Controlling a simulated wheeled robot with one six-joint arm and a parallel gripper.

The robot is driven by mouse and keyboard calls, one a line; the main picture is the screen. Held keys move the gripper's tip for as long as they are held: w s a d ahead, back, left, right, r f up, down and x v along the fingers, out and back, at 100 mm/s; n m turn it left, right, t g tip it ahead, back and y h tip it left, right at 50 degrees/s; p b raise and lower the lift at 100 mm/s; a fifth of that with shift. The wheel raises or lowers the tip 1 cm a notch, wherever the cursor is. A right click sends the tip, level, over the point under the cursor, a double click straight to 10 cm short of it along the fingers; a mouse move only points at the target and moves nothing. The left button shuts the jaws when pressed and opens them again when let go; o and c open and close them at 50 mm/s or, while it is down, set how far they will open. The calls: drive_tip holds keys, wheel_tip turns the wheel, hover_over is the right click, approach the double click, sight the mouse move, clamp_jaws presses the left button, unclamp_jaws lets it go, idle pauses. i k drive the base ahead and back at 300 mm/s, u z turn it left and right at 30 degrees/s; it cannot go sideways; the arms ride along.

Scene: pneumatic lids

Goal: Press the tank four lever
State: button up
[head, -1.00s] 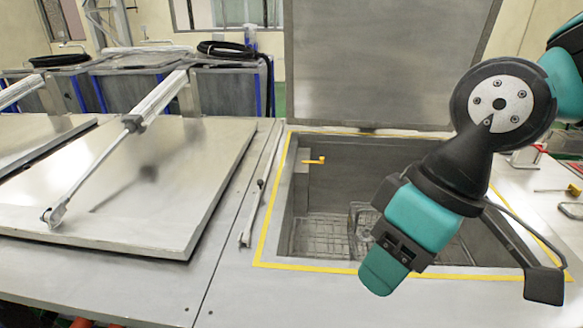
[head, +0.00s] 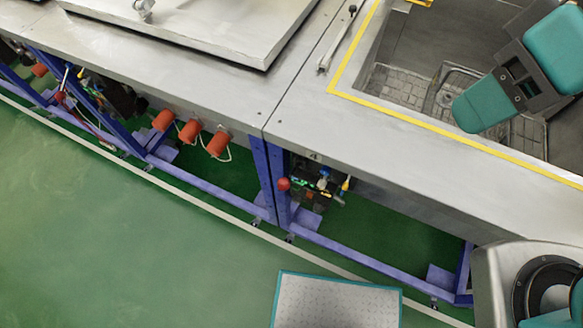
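A lever with a round red knob (head: 284,184) sticks out under the front edge of the bench, by a blue leg. It belongs to a dark valve unit with small blue and yellow fittings; a small label above it (head: 315,156) seems to read 4. The open tank (head: 405,86), with a yellow border, lies above and to the right of the lever.
Several orange-red plugs (head: 190,131) hang under the bench left of the lever. Another red knob (head: 59,97) is farther left. A closed metal lid (head: 215,28) lies at top left. Blue frame rails (head: 345,258) run low along the bench.

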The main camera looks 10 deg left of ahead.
sight(283, 184)
drive_tip(key=k, duration=1.35)
drive_tip(key=u, duration=0.25)
drive_tip(key=i, duration=0.55)
drive_tip(key=u, duration=0.4)
